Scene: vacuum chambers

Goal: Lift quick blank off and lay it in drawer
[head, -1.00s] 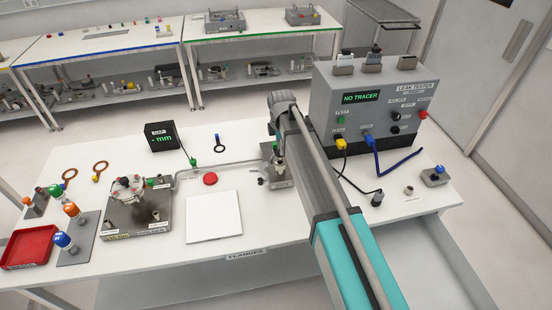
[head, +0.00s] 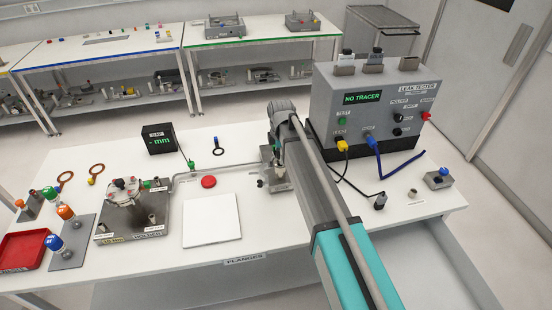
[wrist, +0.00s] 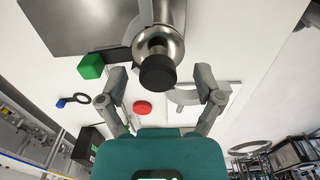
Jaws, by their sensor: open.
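My gripper (wrist: 160,76) is open in the wrist view, with one finger on each side of a round metal fitting (wrist: 172,45) that has a black knob-like end (wrist: 157,73). I see no finger touching it. I cannot tell for certain whether this fitting is the quick blank. In the head view my arm hides most of this spot; part of a small metal stand (head: 272,182) shows beside it. An open pale drawer (head: 425,262) sticks out at the front right, below the bench top, and its visible floor looks empty.
A grey leak tester (head: 372,125) reading "NO TRACER" stands behind my arm, with yellow and blue plugs and cables. Left of my arm are a red button (head: 208,182), a white pad (head: 211,219), a flange holder (head: 132,222) and a red tray (head: 22,248).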

